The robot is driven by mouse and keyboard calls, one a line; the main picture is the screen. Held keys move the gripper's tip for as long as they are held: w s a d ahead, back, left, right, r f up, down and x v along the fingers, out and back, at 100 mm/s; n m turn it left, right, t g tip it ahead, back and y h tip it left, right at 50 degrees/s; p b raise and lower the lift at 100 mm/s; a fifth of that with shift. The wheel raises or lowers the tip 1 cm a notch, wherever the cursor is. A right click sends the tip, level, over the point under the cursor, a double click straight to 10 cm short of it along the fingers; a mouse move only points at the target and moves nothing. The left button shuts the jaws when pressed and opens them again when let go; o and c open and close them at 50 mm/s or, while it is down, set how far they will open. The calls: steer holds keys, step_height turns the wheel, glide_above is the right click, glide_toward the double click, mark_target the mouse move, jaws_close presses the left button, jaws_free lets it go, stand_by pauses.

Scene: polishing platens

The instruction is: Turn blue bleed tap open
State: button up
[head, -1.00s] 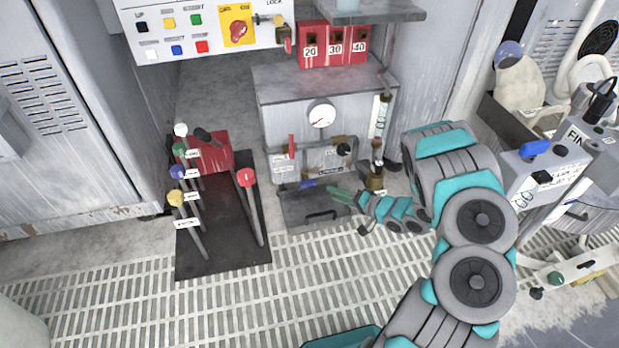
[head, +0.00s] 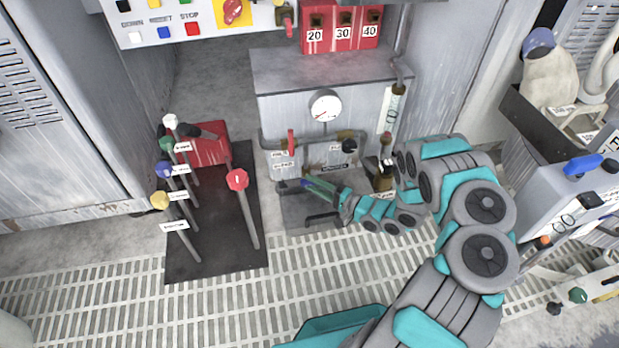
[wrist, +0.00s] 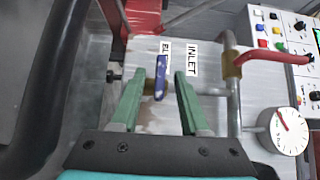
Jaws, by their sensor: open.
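The blue bleed tap (wrist: 160,77) is a flat blue handle on a small brass fitting low on the grey cabinet front. A label beside it is partly hidden and starts with "BL". My gripper (wrist: 158,82) has two green fingers, open, one on each side of the blue handle. I see a gap on both sides, so the fingers do not seem to touch it. In the head view my gripper (head: 310,185) reaches in from the right, and its fingers largely cover the tap, with only a bit of blue showing.
A red lever (head: 291,142) and a pressure gauge (head: 325,106) sit above the tap, with the gauge (wrist: 285,130) at right in the wrist view. Several coloured-knob levers rise from a black plate (head: 215,255) at left.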

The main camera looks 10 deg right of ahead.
steer(key=shift+p+x, duration=0.3)
steer(key=shift+x, duration=0.6)
jaws_close()
